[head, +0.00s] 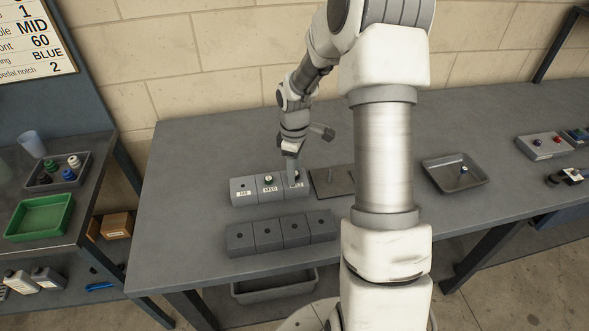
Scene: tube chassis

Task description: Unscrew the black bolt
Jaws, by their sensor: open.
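My gripper (292,172) points down over the right-hand block (297,190) of a labelled grey row on the table. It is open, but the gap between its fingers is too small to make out. A dark spot shows at the top of that block beside the fingers. I cannot tell whether it is the black bolt, as the gripper covers most of it. The middle block (270,191), labelled M10, has a small bolt-like head (268,178) on top. The left block (243,192), labelled M8, shows a dark hole.
A row of grey blocks with holes (282,235) stands in front. A flat brown plate (330,182) lies right of the labelled blocks, partly behind my arm. A grey tray (481,182) holding a small upright part (463,170) sits further right.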

